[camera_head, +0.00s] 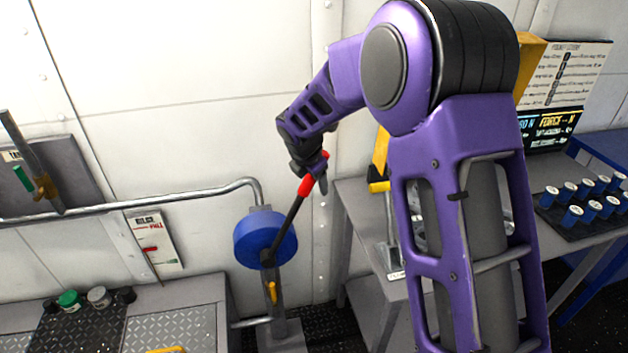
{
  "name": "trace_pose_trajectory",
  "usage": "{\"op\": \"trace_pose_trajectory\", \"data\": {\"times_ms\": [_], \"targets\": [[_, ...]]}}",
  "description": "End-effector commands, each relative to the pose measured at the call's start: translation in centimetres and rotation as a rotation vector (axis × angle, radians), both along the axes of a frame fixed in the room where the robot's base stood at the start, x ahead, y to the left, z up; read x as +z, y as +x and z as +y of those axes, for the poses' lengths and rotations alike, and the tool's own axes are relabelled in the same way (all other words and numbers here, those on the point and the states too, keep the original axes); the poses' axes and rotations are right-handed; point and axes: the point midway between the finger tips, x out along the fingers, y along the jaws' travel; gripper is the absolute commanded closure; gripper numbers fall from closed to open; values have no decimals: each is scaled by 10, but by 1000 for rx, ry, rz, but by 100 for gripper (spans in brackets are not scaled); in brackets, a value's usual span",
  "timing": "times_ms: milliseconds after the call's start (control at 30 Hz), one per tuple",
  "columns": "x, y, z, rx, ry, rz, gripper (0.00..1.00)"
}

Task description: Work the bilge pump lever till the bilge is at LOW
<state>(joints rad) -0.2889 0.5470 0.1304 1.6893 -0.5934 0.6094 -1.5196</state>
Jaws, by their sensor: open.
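The bilge pump (266,238) has a blue round body on a grey post, low against the white wall. Its dark lever (288,226) leans up and to the right and ends in a red grip (313,176). My gripper (316,178) is at the red grip, with its jaws open around or beside it; I cannot tell which. A white gauge plate (153,242) with a red mark, apparently at the word FULL, hangs on the wall left of the pump. Its small lettering is hard to read.
A pipe (130,207) runs along the wall to the pump. A bench (176,300) with green and grey jars stands at lower left. A table (350,205) stands at right, with blue cylinders (583,200) on a dark tray. My purple arm hides part of it.

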Motion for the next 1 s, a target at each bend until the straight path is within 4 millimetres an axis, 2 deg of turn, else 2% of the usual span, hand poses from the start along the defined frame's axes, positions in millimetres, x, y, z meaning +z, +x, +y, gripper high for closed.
{"op": "trace_pose_trajectory", "data": {"times_ms": [67, 400, 467, 1000], "targets": [[0, 0, 0, 0, 0, 0, 32], [0, 0, 0, -1, 0, 0, 91], [0, 0, 0, -1, 0, 0, 100], [0, 0, 0, -1, 0, 0, 100]]}}
